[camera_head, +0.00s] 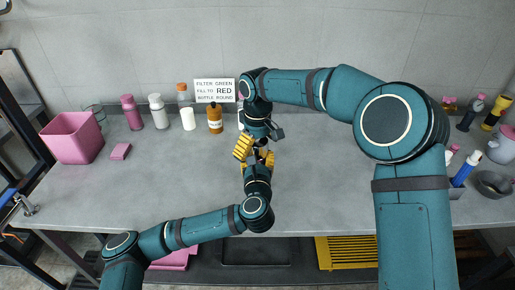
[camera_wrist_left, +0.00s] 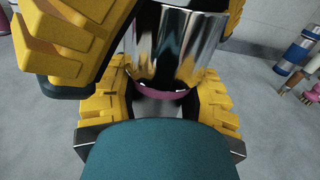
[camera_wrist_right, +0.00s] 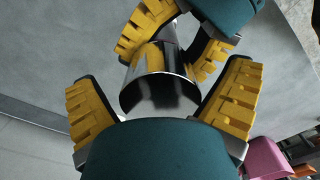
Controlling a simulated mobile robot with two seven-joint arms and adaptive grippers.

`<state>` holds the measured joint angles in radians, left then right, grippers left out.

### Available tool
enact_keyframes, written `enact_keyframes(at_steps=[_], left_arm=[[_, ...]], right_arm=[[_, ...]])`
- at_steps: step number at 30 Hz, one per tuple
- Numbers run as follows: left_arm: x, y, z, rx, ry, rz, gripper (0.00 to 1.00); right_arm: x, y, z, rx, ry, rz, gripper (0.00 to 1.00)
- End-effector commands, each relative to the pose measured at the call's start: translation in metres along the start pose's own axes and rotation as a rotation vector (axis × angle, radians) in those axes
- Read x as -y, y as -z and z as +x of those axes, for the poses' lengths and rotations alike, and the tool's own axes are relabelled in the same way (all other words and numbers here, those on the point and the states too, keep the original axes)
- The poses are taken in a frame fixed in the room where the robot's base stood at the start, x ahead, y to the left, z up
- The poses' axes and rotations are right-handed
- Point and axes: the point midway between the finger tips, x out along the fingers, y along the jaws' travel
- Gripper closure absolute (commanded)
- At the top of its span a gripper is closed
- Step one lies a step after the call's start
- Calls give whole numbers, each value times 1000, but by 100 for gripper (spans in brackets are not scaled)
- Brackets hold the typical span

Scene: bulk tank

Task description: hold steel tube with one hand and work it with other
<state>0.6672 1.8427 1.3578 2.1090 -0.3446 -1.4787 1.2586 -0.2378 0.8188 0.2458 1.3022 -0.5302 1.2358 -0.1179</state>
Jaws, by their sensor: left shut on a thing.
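The steel tube is a shiny, mirror-like cylinder. In the left wrist view the tube (camera_wrist_left: 180,45) stands between the yellow fingers of my left gripper (camera_wrist_left: 160,105), which is shut on it. A pink band (camera_wrist_left: 175,95) shows at its lower end. In the right wrist view the tube (camera_wrist_right: 160,90) points its open end towards my right gripper (camera_wrist_right: 162,105). The right fingers are spread on both sides of that end, with gaps beside it. In the head view my left gripper (camera_head: 258,166) and right gripper (camera_head: 255,148) meet over the bench and mostly hide the tube.
The grey bench (camera_head: 180,190) is clear in front. A pink bin (camera_head: 72,138) stands at left.

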Motion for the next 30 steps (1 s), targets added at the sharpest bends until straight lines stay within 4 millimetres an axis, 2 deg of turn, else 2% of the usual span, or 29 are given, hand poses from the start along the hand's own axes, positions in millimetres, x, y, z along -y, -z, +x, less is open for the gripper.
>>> enact_keyframes(at_steps=[9,20,21,23,26,30], left_arm=[[0,0,0,-1,0,1,100],[0,0,0,0,0,1,100],[0,0,0,0,0,1,100],[0,0,0,0,0,1,100],[0,0,0,1,0,1,100],[0,0,0,1,0,1,100]], right_arm=[[0,0,-2,1,0,1,0],[0,0,-42,2,0,1,0],[0,0,-43,3,0,2,11],[0,0,-44,4,1,13,11],[1,0,-46,9,-1,83,11],[2,0,-54,16,-1,290,11]])
